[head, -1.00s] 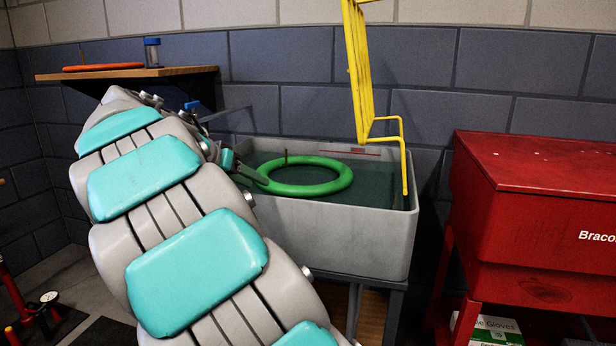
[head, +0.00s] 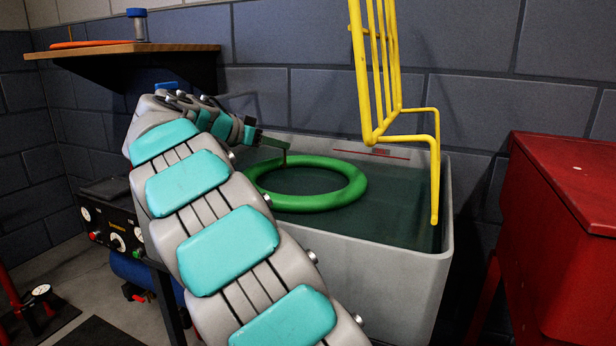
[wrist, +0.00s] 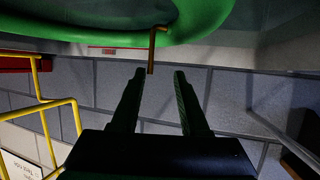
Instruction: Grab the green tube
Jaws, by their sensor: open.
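The green tube (head: 345,190) is a ring lying in the water of the grey tank (head: 380,285), seen at the middle of the head view. In the wrist view, part of the tube (wrist: 225,15) fills the top, with its thin brass valve stem (wrist: 152,45) pointing toward my fingers. My gripper (wrist: 159,73) is open and empty, the stem's end showing between the fingertips. In the head view my gripper (head: 278,150) is at the tube's far left edge. Whether a finger touches the tube or stem I cannot tell.
A yellow wire rack (head: 380,70) hangs over the tank's right part. A red cabinet (head: 565,190) stands to the right. A wooden shelf (head: 130,48) with a blue-capped jar (head: 137,25) and an orange ring (head: 90,44) is at the left, above my arm.

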